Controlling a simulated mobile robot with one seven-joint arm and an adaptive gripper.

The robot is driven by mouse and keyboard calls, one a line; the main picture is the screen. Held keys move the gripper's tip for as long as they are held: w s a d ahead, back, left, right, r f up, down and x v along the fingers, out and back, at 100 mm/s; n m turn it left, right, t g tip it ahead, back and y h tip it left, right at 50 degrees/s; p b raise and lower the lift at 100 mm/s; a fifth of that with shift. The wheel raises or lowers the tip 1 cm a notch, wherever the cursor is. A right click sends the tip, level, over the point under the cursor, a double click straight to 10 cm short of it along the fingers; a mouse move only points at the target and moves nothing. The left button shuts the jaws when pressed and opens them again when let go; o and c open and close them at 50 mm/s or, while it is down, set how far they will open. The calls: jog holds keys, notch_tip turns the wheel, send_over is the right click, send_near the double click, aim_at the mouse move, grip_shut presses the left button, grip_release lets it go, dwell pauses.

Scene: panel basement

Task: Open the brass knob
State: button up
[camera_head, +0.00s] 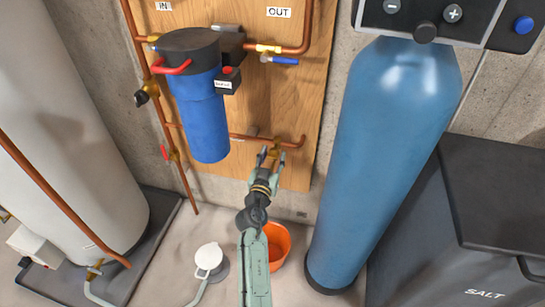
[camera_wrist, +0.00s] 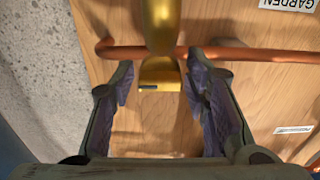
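A brass fitting (camera_wrist: 160,74) with a flared lower end shows in the wrist view, in front of a copper pipe. It appears to be the brass knob, but I cannot be sure. My gripper (camera_wrist: 162,92) is open, with one finger on each side of the brass piece and visible gaps on both sides. In the head view my gripper (camera_head: 269,156) is at the lower part of the wooden board, at a small brass valve (camera_head: 272,151) on the copper pipe. The fingers partly hide that valve.
A blue filter housing (camera_head: 202,115) hangs left of my gripper on the wooden board (camera_head: 292,95). A tall blue tank (camera_head: 385,150) stands close on the right. An orange bucket (camera_head: 278,243) is below my arm. A white tank (camera_head: 65,120) stands at left.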

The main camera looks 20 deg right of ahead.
jog(key=c, duration=0.9)
jog(key=shift+o, duration=0.2)
jog(key=shift+n, duration=0.4)
jog(key=n, duration=0.3)
jog(key=shift+b, duration=0.35)
jog(key=n, duration=0.4)
jog(key=n+p, duration=0.1)
jog(key=n, duration=0.4)
jog(key=shift+a+f+n+p, duration=0.1)
jog(key=shift+n+p, duration=0.3)
jog(key=shift+n, duration=1.5)
